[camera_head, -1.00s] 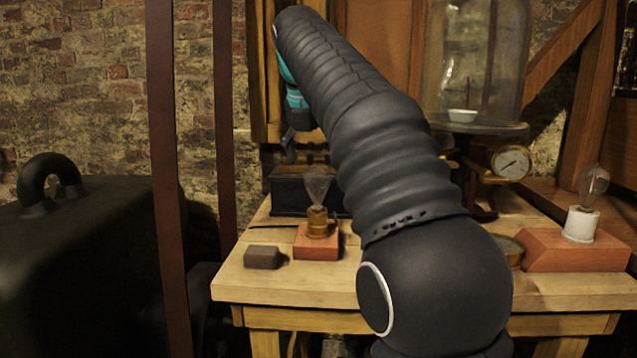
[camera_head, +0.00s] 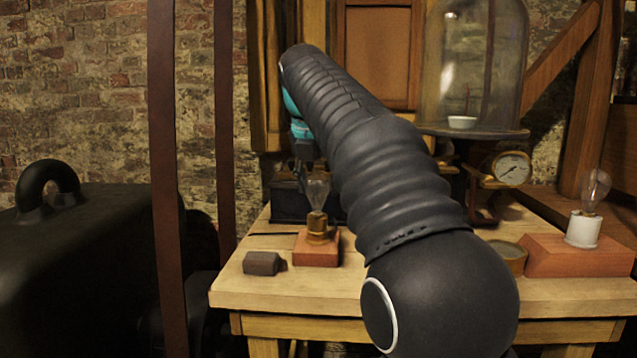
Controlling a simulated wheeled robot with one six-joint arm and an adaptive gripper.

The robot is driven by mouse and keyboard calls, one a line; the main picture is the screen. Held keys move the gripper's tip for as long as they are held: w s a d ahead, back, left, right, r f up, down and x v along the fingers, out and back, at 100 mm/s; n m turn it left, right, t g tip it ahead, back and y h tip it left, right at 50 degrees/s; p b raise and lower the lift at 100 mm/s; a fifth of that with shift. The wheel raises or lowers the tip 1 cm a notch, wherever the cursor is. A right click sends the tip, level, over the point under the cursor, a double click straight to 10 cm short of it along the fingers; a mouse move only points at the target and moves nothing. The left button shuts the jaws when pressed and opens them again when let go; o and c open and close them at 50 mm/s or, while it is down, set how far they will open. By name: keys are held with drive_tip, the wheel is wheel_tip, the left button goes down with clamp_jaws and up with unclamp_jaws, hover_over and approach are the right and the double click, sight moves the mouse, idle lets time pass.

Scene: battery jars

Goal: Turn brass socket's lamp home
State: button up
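The brass socket (camera_head: 317,228) stands upright on a reddish wooden block (camera_head: 317,251) on the wooden table. A clear glass lamp (camera_head: 317,194) sits in its top, upright. My gripper (camera_head: 304,172) is small and dark at the end of my arm, just above and slightly left of the lamp. My arm hides part of it, and its fingers are too small and dark to tell open from shut. I cannot tell whether it touches the lamp.
A white socket (camera_head: 583,229) with another glass lamp (camera_head: 595,187) stands on a larger reddish block (camera_head: 578,257) at right. A dark small block (camera_head: 263,263) lies left of the brass socket. A bell jar (camera_head: 474,65) and pressure gauge (camera_head: 512,168) stand behind.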

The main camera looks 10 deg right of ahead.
drive_tip(key=shift+c, duration=1)
drive_tip(key=shift+r+m+p, duration=0.1)
drive_tip(key=shift+m+p, duration=0.3)
drive_tip(key=shift+p, duration=0.05)
drive_tip(key=shift+s+m+g+h+p, duration=0.1)
drive_tip(key=shift+m+g+h+p, duration=0.4)
drive_tip(key=shift+m+p, duration=0.9)
drive_tip(key=shift+d+m+g+h, duration=0.15)
drive_tip(key=shift+m+g+h, duration=0.25)
drive_tip(key=shift+m, duration=1)
drive_tip(key=shift+f+m+g, duration=0.2)
drive_tip(key=shift+m+g, duration=0.1)
drive_tip(key=shift+m, duration=0.5)
drive_tip(key=m, duration=0.1)
drive_tip(key=m+g, duration=0.1)
drive_tip(key=m, duration=0.1)
drive_tip(key=m+g, duration=0.1)
drive_tip(key=m, duration=0.1)
drive_tip(key=shift+s+h, duration=0.3)
